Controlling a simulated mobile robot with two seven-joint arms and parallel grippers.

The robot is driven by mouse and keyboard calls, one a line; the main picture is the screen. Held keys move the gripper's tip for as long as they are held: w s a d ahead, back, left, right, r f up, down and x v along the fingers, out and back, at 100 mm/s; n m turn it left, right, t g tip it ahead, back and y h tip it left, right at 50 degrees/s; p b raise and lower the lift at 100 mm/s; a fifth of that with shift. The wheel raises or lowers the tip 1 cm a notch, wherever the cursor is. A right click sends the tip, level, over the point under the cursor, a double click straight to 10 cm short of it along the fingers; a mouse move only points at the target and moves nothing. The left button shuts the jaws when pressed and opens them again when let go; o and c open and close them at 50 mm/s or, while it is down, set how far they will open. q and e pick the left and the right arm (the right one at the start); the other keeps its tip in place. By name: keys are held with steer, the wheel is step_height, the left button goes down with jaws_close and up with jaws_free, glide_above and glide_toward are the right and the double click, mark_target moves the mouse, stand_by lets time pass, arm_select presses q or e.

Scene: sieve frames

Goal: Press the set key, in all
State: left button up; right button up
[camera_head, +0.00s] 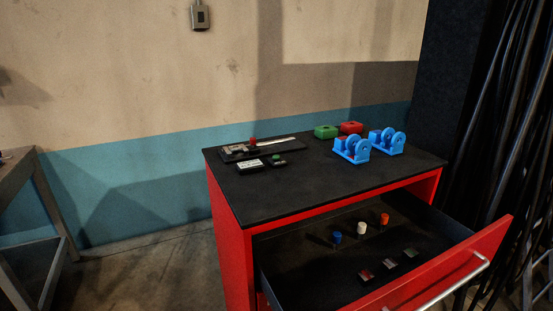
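On the black top of the red cabinet (290,195), near its back left, lies a small dark device with a pale face (249,166). Right beside it is a smaller dark piece with a green spot (277,160). Behind them a dark flat board (290,148) carries a long metal tool (270,148) and a small red part (253,141). I cannot read any marking, so I cannot tell which of these bears the set key. Neither of my grippers is in view.
Two blue stands (351,150) (386,141), a green block (326,131) and a red block (350,127) stand at the top's right. The open drawer (430,280) juts forward, holding blue (336,238), white (361,228) and orange (384,219) cylinders and small squares. The top's front is clear.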

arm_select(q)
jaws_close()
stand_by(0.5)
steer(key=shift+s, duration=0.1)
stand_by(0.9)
